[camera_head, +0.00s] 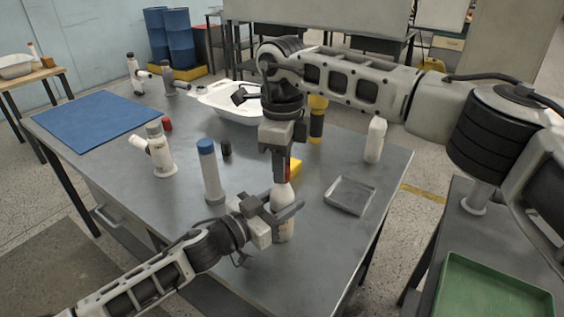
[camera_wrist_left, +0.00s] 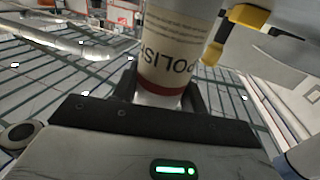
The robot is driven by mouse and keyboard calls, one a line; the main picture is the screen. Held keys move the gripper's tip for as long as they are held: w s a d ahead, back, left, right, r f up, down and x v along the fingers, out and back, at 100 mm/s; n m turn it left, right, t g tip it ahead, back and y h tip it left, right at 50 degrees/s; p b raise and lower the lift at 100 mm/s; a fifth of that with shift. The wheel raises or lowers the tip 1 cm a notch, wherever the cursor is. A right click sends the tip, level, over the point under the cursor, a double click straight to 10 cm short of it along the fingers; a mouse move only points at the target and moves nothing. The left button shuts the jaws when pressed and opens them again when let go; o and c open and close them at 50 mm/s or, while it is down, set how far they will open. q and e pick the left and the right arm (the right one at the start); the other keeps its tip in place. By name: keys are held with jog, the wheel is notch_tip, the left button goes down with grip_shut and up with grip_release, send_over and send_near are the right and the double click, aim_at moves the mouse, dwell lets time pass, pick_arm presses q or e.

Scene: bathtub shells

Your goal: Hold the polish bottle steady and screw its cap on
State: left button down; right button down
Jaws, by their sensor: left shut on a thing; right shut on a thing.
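The white polish bottle (camera_head: 283,198) stands upright near the table's front edge. My left gripper (camera_head: 276,214) is shut around its body from the left. In the left wrist view, the bottle (camera_wrist_left: 174,50) with its printed label and dark red band sits between the fingers of the left gripper (camera_wrist_left: 163,97).
A blue-capped bottle (camera_head: 211,172) and a dark small cylinder (camera_head: 226,149) stand left of the bottle. A grey tray (camera_head: 346,208) lies to the right, and a white bottle (camera_head: 375,140) stands behind it. A white tub shell (camera_head: 221,108) and a blue mat (camera_head: 95,122) lie farther back.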

jog(key=m, duration=1.3)
jog(key=c, duration=1.1)
grip_release()
jog(key=shift+o, duration=0.2)
notch_tip(320, 180, up, 12)
pick_arm(q)
jog(key=c, duration=0.7)
grip_release()
